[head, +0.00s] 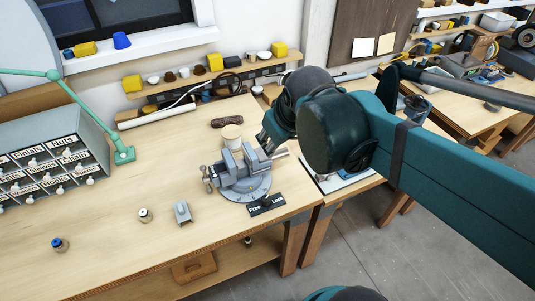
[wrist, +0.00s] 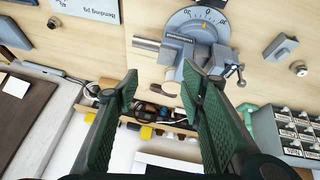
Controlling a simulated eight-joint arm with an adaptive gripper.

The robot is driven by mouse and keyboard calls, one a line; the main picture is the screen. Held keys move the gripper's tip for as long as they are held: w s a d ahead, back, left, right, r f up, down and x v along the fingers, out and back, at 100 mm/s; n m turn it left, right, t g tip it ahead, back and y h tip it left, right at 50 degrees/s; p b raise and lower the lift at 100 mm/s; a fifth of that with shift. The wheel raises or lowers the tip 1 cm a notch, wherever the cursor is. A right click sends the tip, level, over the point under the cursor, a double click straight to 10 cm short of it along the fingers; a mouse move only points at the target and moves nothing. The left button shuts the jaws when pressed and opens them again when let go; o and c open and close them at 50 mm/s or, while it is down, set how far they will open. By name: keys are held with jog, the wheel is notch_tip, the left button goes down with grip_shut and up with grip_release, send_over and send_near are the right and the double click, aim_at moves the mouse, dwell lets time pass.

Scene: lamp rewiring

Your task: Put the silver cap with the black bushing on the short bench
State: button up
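A small silver cap (head: 145,214) with a dark centre, seemingly the black bushing, stands on the long wooden bench (head: 110,240), left of the grey block. It also shows at the right of the wrist view (wrist: 299,68). Another small silver piece with a blue top (head: 59,244) stands farther left. My gripper (wrist: 160,78) is open and empty, above the bench's back part near the vise (head: 245,172), well away from the cap. A second bench (head: 325,205), possibly the short bench, adjoins on the right, partly hidden by my arm.
The grey block (head: 182,212) lies between the cap and the vise. A labelled drawer cabinet (head: 50,160) and a green lamp arm (head: 95,110) stand at the left. A shelf (head: 215,75) with several pieces runs along the back. The bench's left front is mostly clear.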

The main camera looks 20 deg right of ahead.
jog(key=s+a+f+m+t+y, duration=0.1)
jog(key=s+a+m, duration=0.1)
jog(key=s+a, duration=0.2)
jog(key=shift+s+a+f, duration=0.15)
jog(key=shift+s+f, duration=0.1)
jog(key=shift+s, duration=0.1)
